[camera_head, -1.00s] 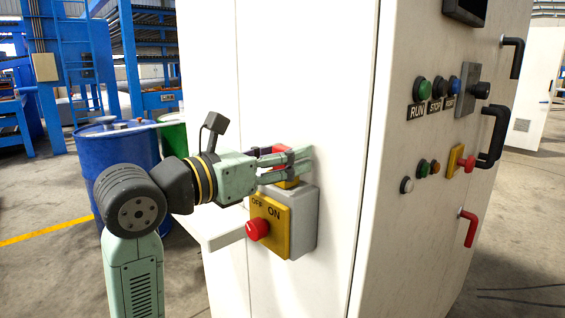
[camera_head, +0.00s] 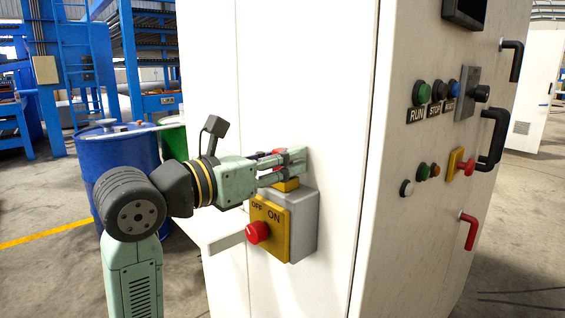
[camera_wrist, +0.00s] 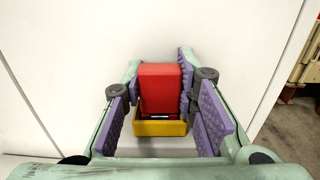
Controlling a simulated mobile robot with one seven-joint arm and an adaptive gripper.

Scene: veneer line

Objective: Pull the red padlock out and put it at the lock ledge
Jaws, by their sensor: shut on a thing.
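The red padlock (camera_wrist: 160,88) stands upright between my fingers in the wrist view. Its lower end sits at a yellow bracket (camera_wrist: 160,129), which in the head view is the yellow piece (camera_head: 287,185) on top of the grey switch box (camera_head: 304,222). My gripper (camera_head: 297,160) is shut on the padlock, with purple pads at its sides. In the head view the fingers hide most of the padlock, and only a bit of red (camera_head: 279,151) shows. A pale ledge-like bar (camera_head: 227,241) sticks out left of the box; I cannot tell whether it is the lock ledge.
The box has a yellow OFF/ON plate with a red knob (camera_head: 257,232). The white cabinet (camera_head: 300,60) stands close behind my fingers. Its right face carries buttons and a black handle (camera_head: 493,138). A blue drum (camera_head: 115,155) stands behind my arm.

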